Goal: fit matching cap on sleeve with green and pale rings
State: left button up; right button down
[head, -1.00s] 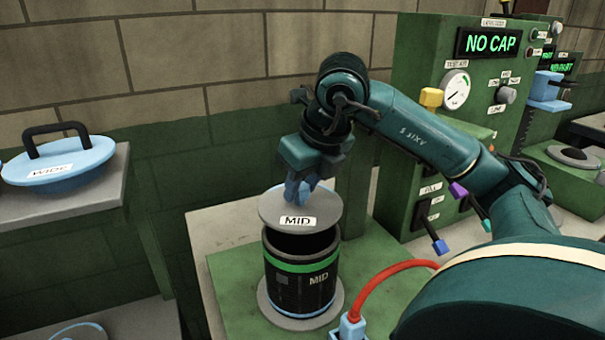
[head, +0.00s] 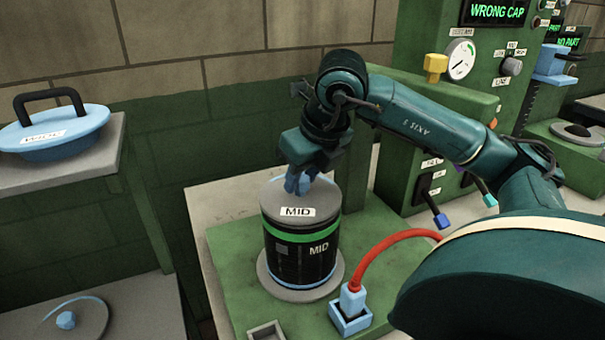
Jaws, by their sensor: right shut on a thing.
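The black sleeve (head: 285,262) stands upright on a grey round base (head: 312,294). It has a green ring near the top, a pale blue ring at its foot and a MID label. A grey cap (head: 322,190) labelled MID sits on top of the sleeve, with no gap visible between them. My right gripper (head: 299,184) is shut on the cap's blue knob from above; its fingers hide most of the knob. My left gripper is not in view.
The green tester's display (head: 497,11) reads WRONG CAP. A pale blue WIDE cap (head: 75,140) with a black handle rests on the upper left shelf (head: 70,178). Another grey cap (head: 85,318) with a blue knob lies lower left. A red hose (head: 385,242) curves right of the sleeve.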

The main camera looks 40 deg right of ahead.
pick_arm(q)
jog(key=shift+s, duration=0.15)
pick_arm(e)
jog(key=c, duration=1.2)
grip_release()
jog(key=shift+o, duration=1.2)
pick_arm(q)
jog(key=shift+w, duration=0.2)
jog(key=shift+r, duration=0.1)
pick_arm(e)
jog(key=shift+s+r, duration=0.15)
jog(key=shift+r, duration=0.3)
pick_arm(q)
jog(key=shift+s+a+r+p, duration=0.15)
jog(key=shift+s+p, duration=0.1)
jog(key=shift+p, duration=0.75)
pick_arm(e)
jog(key=v, duration=1.2)
